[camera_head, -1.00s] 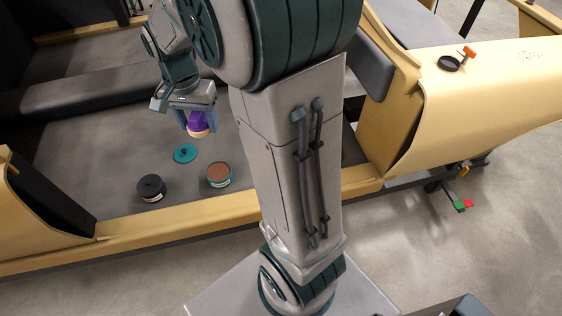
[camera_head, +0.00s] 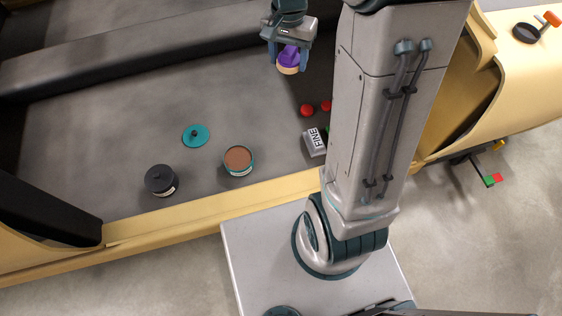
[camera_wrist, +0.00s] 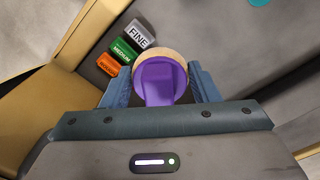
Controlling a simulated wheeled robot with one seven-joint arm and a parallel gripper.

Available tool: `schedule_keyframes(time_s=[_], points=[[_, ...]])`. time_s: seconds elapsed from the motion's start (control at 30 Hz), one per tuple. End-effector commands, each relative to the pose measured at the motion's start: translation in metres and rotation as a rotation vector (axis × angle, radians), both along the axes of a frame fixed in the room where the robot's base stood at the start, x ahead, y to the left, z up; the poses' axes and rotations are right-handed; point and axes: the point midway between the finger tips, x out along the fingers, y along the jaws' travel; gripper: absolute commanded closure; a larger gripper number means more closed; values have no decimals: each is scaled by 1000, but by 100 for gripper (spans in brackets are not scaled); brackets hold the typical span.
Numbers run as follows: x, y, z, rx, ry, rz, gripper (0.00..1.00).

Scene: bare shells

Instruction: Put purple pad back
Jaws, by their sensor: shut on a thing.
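My gripper (camera_head: 289,50) is shut on the purple pad (camera_head: 289,56), a round purple piece with a tan disc on its underside. The gripper holds it above the grey floor of the car shell. In the wrist view the purple pad (camera_wrist: 160,82) sits between the two blue fingers of my gripper (camera_wrist: 161,88), its tan rim showing at the top. I cannot tell the exact height of the pad above the floor.
An open tin with brown contents (camera_head: 238,160), a teal lid (camera_head: 196,136) and a dark closed tin (camera_head: 160,180) stand on the shell floor. Blocks marked FINE (camera_wrist: 139,34), MEDIUM (camera_wrist: 124,50) and orange (camera_wrist: 108,64) lie near the sill. Two red knobs (camera_head: 307,110) stand near my arm.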

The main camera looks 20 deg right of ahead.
Motion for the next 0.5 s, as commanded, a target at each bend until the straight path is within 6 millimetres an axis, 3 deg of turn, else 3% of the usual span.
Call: schedule_keyframes(time_s=[0.03, 0.5], points=[[3, -6, -32, 0, 2, 23, 66], [30, -32, -181, 0, -2, 335, 66]])
